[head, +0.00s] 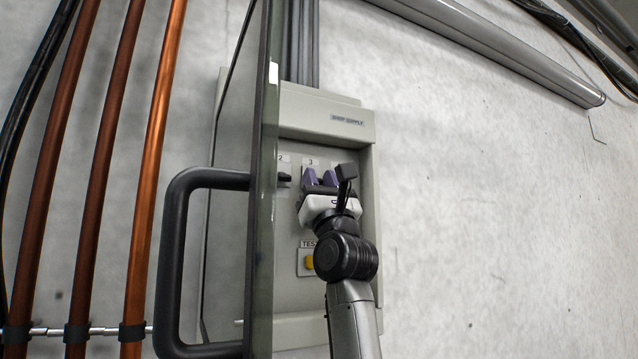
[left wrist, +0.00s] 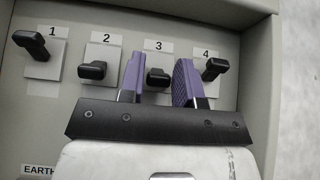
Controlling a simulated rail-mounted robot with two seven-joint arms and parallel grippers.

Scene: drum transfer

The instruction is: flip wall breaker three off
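Breaker three (left wrist: 158,77) is a black toggle under the label "3" in the left wrist view. My left gripper (left wrist: 160,70) has its two purple fingers apart, one on each side of that toggle. I cannot tell whether either finger touches it. In the head view the left gripper (head: 320,178) is at the wall panel (head: 345,120) and hides breaker three. In the left wrist view, toggles two (left wrist: 92,70) and three look alike, short and level. Toggles one (left wrist: 30,43) and four (left wrist: 214,68) sit slanted, differently from them. My right gripper is not in view.
The panel's open door (head: 263,200), with a big black handle (head: 175,260), stands out just left of my gripper. A yellow button (head: 309,262) labelled TEST is below the breakers. Copper pipes (head: 150,180) run up the wall at left.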

